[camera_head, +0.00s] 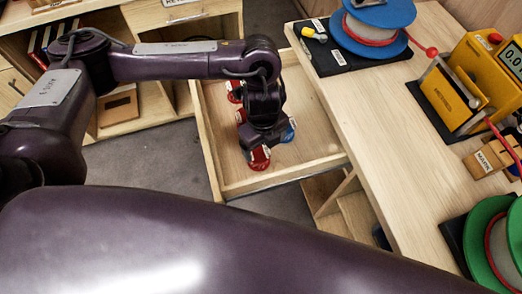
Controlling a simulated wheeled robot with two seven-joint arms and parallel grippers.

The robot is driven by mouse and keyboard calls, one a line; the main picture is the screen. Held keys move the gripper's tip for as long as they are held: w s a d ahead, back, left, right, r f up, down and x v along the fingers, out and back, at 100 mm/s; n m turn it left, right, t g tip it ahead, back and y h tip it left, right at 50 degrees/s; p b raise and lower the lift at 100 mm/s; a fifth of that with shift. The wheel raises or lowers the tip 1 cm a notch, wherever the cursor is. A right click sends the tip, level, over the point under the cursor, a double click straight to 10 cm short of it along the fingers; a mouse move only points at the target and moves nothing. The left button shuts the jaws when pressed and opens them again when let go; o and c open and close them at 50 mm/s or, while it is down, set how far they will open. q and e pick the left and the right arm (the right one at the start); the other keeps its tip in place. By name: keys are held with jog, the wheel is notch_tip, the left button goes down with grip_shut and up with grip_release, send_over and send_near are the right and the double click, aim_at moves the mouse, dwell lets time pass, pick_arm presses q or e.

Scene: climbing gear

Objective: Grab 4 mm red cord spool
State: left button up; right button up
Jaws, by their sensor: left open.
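Several small red spool-like items lie in an open wooden drawer (330,165). One red item (259,159) shows just below my left gripper, and another (236,91) is behind it, partly hidden by my arm. A small blue item (288,130) is at the gripper's right side. The labels are too small to read, so I cannot tell which one is the 4 mm cord. My left gripper (262,143) is open and points down over the drawer, close above the nearest red item. I cannot tell whether it touches it. My right gripper is out of view.
A wooden bench (395,130) on the right holds a large blue spool (385,14) with red cord, a yellow device (472,75) with a display and a green spool (480,235). Shelves stand at the back left. Grey floor (165,165) lies left of the drawer.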

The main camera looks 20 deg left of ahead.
aim_at(258, 154)
pick_arm(q)
jog(key=f, duration=0.2)
jog(key=a+f+b, duration=0.1)
jog(key=f, duration=0.1)
jog(key=a+f+b, duration=0.1)
jog(key=f, duration=0.2)
jog(key=shift+w+f+b, duration=0.1)
jog(key=shift+f+b, duration=0.3)
jog(key=shift+f, duration=0.1)
jog(key=shift+r, duration=0.1)
jog(key=c, duration=1.1)
